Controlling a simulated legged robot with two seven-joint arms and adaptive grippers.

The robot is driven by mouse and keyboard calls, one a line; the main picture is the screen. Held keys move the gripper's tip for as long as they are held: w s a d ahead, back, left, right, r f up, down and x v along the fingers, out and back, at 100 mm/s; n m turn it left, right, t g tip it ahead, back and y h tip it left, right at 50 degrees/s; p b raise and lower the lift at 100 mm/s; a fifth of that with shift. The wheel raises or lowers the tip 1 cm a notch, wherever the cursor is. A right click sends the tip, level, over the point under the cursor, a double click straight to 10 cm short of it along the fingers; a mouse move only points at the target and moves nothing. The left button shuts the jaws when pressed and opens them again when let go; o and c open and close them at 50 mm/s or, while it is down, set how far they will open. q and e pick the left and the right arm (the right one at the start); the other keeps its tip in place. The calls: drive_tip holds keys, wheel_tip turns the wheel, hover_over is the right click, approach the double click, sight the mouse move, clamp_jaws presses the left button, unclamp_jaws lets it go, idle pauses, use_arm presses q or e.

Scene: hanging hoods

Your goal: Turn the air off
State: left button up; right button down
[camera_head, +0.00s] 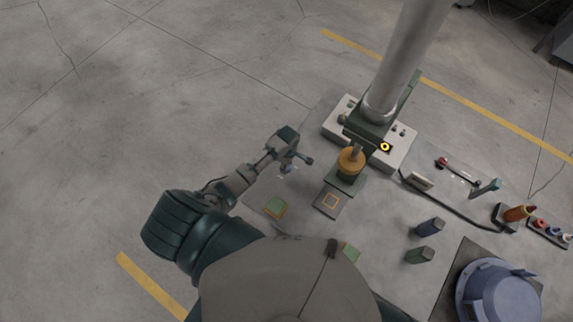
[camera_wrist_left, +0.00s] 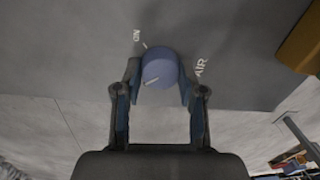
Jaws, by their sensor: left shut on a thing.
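The air knob is a round blue-grey dial (camera_wrist_left: 160,68) on a grey panel, marked "ON" and "AIR" in white letters, with a white pointer line at its lower left side. My left gripper (camera_wrist_left: 160,82) has one finger on each side of the knob and is shut on it. In the head view my left gripper (camera_head: 290,158) is at the left edge of the grey table (camera_head: 385,215), and the knob there is small and mostly hidden by the fingers. My right gripper is not in view.
An orange-topped part (camera_head: 350,162) stands under a grey vertical pipe (camera_head: 412,50), beside a white control box (camera_head: 400,152). A blue-grey round machine (camera_head: 500,295) stands at the lower right.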

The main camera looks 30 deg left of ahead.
use_arm(q)
drive_tip(key=shift+w+n, duration=0.1)
drive_tip(key=shift+n, duration=0.4)
drive_tip(key=o, duration=1.1)
drive_tip(key=shift+o, duration=0.2)
drive_tip(key=shift+r, duration=0.1)
wheel_tip(320, 180, up, 12)
drive_tip(key=shift+w, duration=0.4)
drive_tip(key=shift+s+a+f, duration=0.1)
drive_tip(key=shift+f, duration=0.15)
